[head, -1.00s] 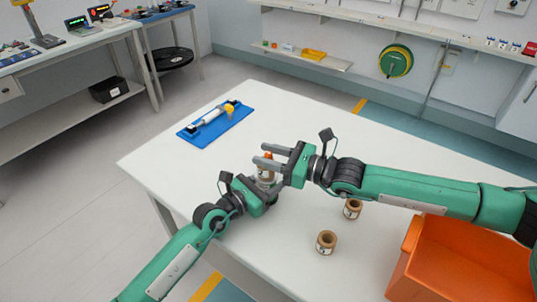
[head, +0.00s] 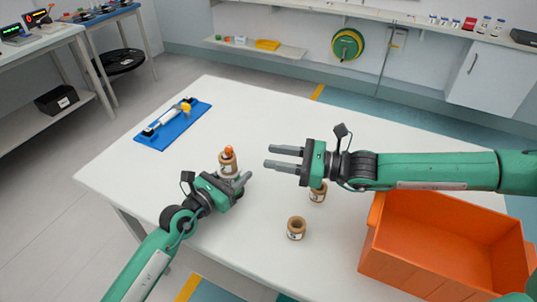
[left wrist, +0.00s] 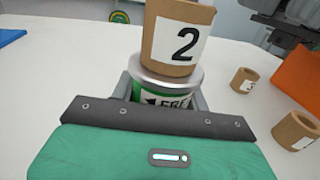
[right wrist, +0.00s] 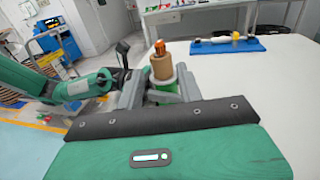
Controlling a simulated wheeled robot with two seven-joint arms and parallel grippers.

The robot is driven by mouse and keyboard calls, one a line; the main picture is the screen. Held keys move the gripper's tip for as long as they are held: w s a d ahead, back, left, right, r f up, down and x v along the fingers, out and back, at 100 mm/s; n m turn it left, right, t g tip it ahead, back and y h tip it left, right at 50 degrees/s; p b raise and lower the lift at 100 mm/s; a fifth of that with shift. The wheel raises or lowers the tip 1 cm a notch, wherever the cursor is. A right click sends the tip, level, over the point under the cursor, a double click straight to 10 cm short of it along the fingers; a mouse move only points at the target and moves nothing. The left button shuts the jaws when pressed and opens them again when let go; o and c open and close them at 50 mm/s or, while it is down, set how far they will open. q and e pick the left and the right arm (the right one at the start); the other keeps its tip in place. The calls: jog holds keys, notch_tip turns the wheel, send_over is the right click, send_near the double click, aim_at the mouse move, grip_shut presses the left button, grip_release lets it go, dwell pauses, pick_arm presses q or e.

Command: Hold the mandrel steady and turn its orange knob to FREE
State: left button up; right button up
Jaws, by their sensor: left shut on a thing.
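The mandrel stands upright on the white table, carrying a brown cardboard core (head: 228,165) marked "2" in the left wrist view (left wrist: 178,40). Its orange knob (head: 228,150) sticks out of the top and also shows in the right wrist view (right wrist: 159,47). Below the core are a metal flange (left wrist: 165,78) and a green base with partly covered lettering, apparently "FRE...". My left gripper (head: 243,181) is shut on the mandrel's base. My right gripper (head: 269,157) is open and empty, to the right of the mandrel and apart from it. The knob's setting cannot be read.
Two loose cores, one in front (head: 296,229) and one partly under my right gripper (head: 318,194), stand on the table. An orange bin (head: 400,270) is at the right. A blue mat (head: 150,139) with a white-and-yellow roller lies at the back left.

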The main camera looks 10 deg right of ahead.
dwell(0.3)
jog(key=n+g+y, duration=0.1)
jog(key=n+g, duration=0.5)
jog(key=g, duration=0.4)
send_near(229, 147)
jog(key=a, duration=0.3)
jog(key=s+a, duration=0.1)
jog(key=a, duration=0.6)
jog(key=shift+s+f, duration=0.25)
jog(key=shift+f, duration=0.1)
jog(key=shift+t, duration=0.4)
grip_shut()
